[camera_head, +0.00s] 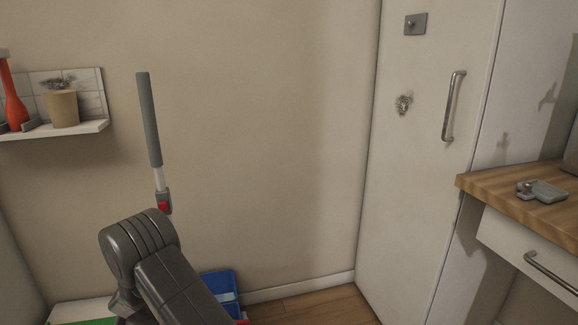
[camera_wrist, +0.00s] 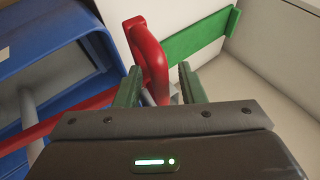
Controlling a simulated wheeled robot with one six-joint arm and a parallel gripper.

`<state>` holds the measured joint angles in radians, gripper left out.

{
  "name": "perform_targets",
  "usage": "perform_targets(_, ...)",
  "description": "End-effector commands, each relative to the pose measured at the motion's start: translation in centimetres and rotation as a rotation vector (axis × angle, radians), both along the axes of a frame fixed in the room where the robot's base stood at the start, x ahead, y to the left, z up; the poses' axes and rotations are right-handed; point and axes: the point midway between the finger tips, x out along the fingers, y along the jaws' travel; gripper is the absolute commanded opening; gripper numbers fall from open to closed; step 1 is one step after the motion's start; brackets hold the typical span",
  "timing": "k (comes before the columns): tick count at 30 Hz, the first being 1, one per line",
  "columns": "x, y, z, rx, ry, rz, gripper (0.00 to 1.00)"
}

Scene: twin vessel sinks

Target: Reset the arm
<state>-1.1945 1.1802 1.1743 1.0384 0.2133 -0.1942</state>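My gripper (camera_wrist: 162,72) shows in the wrist view with two green-grey fingers set apart. A red loop-shaped handle (camera_wrist: 150,50) lies in line with the gap, nearer the left finger, with space before the right one. I cannot tell how deep it sits between them. In the head view my dark grey arm (camera_head: 160,262) rises from the bottom edge, bent at a rounded joint; my gripper does not show there.
A grey-handled pole (camera_head: 150,120) stands upright behind my arm. A blue object (camera_head: 220,287) stands by the wall. A shelf (camera_head: 60,130) holds a plant pot (camera_head: 62,108) and red vase (camera_head: 12,95). A white door (camera_head: 425,150) and wooden counter (camera_head: 510,190) are right.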

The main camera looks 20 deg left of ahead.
Motion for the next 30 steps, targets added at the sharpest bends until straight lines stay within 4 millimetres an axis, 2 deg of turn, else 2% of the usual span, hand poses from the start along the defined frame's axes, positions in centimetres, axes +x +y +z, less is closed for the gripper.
perform_targets(8,0.0,-0.1,0.1,0.000,0.000,0.000,0.36)
perform_targets(13,0.0,-0.8,1.1,0.001,0.001,-0.003,0.36)
perform_targets(30,-0.6,-7.2,8.9,0.001,0.000,0.000,0.36)
